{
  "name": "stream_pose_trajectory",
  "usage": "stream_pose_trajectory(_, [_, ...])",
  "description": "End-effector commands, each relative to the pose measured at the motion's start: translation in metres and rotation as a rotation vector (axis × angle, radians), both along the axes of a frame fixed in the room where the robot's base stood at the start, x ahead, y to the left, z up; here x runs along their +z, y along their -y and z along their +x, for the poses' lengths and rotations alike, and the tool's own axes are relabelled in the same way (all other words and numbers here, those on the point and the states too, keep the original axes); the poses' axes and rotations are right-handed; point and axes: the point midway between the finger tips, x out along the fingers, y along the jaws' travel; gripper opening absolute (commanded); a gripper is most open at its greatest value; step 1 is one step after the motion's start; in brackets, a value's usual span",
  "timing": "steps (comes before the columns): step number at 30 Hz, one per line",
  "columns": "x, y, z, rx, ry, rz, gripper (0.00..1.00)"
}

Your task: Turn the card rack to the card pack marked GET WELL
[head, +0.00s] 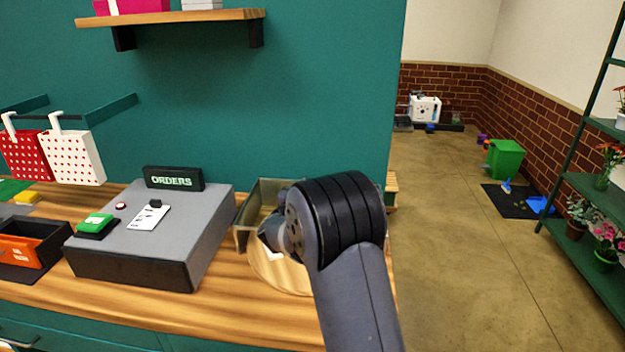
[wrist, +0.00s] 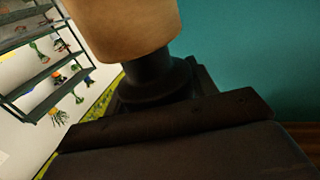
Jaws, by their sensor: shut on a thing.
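The card rack shows in the head view only as a round pale wooden base (head: 270,274) on the counter, beside a grey metal-looking box (head: 246,225). My arm covers most of it, and I see no GET WELL marking. In the wrist view a tan wooden knob (wrist: 128,28) on a black neck fills the top middle. My gripper (wrist: 155,82) is dark and close up there, shut on this knob piece; the exact contact is hard to make out. In the head view my wrist hides the jaws.
A grey ORDERS console (head: 160,235) with a green button (head: 95,223) stands left of the rack. An orange bin (head: 38,245) is further left. A wooden shelf (head: 170,17) juts from the teal wall above. Open floor lies right of the counter, before a green plant shelf (head: 590,185).

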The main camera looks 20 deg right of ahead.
Motion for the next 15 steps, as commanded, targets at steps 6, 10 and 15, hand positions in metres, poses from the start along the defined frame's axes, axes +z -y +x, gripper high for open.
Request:
stream_pose_trajectory(6, [0.0067, 0.0001, 0.0007, -0.073, 0.008, -0.005, 0.13])
stream_pose_trajectory(10, [0.0059, 0.0008, 0.0001, -0.103, 0.008, -0.005, 0.13])
stream_pose_trajectory(15, [0.0050, 0.0011, -0.0006, -0.128, 0.006, -0.005, 0.13])
